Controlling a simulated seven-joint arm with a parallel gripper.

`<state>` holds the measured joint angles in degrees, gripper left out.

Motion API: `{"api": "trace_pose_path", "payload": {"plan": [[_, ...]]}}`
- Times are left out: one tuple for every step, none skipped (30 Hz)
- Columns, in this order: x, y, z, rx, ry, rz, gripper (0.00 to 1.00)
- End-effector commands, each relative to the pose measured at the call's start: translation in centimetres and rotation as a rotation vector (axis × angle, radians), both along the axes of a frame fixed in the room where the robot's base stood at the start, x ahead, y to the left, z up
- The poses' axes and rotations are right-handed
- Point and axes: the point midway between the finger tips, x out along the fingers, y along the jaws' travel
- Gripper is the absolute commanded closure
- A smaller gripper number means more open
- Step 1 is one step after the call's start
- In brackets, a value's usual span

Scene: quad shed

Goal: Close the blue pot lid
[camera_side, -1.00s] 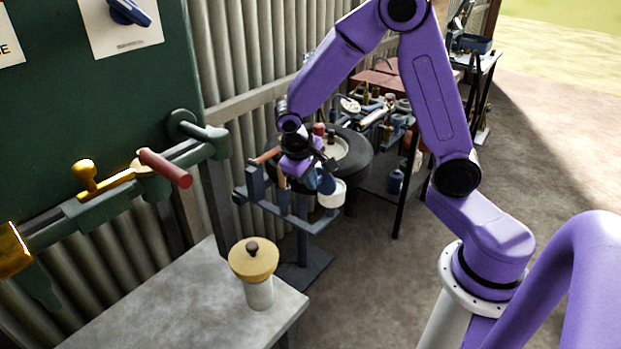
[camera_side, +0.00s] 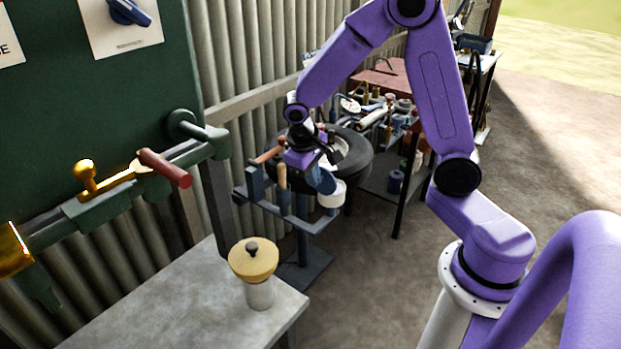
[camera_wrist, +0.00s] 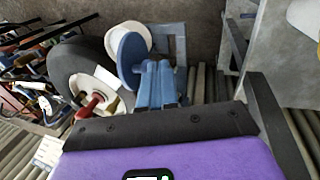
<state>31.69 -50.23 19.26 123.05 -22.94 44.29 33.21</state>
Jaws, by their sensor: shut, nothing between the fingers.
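A small white pot (camera_side: 333,196) sits at the end of a blue-grey rack. Its blue lid (camera_side: 325,180) stands tilted up, open, on the pot's left side. My gripper (camera_side: 330,157) is shut and empty, just above the lid in the side view. I cannot tell whether it touches the lid.
The blue-grey rack (camera_side: 298,222) holds wooden-handled tools close beside my gripper. A black tyre (camera_side: 358,157) lies behind. A grey table (camera_side: 185,305) with a yellow-lidded jar (camera_side: 254,258) stands in front. A cluttered workbench is at the back.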

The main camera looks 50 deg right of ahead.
Motion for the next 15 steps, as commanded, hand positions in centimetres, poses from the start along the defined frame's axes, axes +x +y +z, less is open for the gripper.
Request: {"api": "trace_pose_path", "payload": {"plan": [[0.0,-0.1,0.1,0.007,0.0,-0.003,1.0],[0.0,-0.2,0.1,0.012,0.0,-0.003,1.0],[0.0,-0.2,0.1,0.02,-0.001,-0.002,1.0],[0.0,-0.3,0.2,0.028,-0.001,-0.003,1.0],[0.0,-0.4,0.2,0.037,-0.001,-0.004,1.0],[0.0,-0.6,0.3,0.049,-0.002,-0.006,1.0],[0.0,-0.7,0.3,0.06,-0.002,-0.005,1.0],[0.0,-0.8,0.4,0.073,-0.002,-0.006,1.0],[0.0,-1.0,0.5,0.091,-0.002,-0.007,1.0],[0.0,-1.1,0.6,0.106,-0.002,-0.008,1.0],[0.0,-1.3,0.6,0.123,-0.004,-0.008,1.0],[0.0,-1.5,0.7,0.147,-0.004,-0.007,1.0],[0.0,-1.7,0.8,0.167,-0.004,-0.009,1.0],[0.0,-1.9,0.9,0.188,-0.003,-0.01,1.0],[0.0,-2.3,1.0,0.219,-0.004,-0.011,1.0]]}}
